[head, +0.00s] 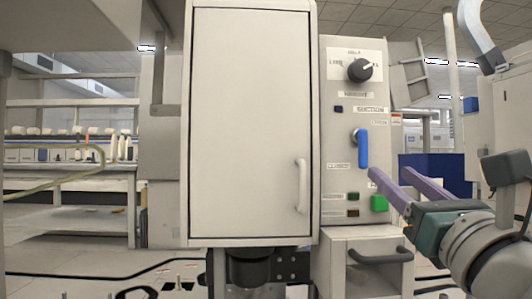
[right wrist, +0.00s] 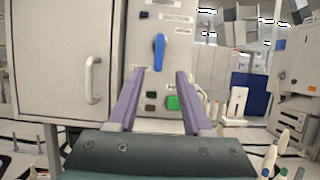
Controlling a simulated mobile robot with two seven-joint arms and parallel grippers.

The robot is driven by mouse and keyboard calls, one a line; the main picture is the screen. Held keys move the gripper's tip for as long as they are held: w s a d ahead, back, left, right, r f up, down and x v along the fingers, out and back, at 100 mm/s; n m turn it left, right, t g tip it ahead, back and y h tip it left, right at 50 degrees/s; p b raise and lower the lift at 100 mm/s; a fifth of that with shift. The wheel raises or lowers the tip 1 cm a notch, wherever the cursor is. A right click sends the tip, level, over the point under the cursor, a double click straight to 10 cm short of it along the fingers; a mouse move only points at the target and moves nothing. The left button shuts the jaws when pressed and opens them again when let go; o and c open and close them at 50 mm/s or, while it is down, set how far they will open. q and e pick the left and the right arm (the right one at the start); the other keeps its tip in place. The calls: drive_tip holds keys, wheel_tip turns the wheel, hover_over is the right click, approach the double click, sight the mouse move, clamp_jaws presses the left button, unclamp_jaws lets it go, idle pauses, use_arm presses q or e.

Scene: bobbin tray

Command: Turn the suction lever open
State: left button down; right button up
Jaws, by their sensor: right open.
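The blue suction lever (head: 363,148) sits on the pale control panel (head: 338,140), under the SUCTION label. Its handle hangs straight down from its pivot. It also shows in the right wrist view (right wrist: 159,52), just beyond the fingertips and roughly centred between them. My right gripper (head: 388,171) is open and empty, with two purple fingers pointing at the panel, a little below and to the right of the lever in the head view. In the right wrist view (right wrist: 160,72) the fingers seem apart from the lever. My left gripper is not in view.
A black knob (head: 360,70) is above the lever, and a green button (head: 379,203) is below it, close to my fingers. A white cabinet door (head: 250,120) with a handle (head: 301,186) is to the left. A drawer handle (head: 380,257) juts out below.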

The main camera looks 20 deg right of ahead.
sight(365, 153)
drive_tip(key=x, duration=0.9)
drive_tip(key=shift+w, duration=0.2)
clamp_jaws()
idle(0.3)
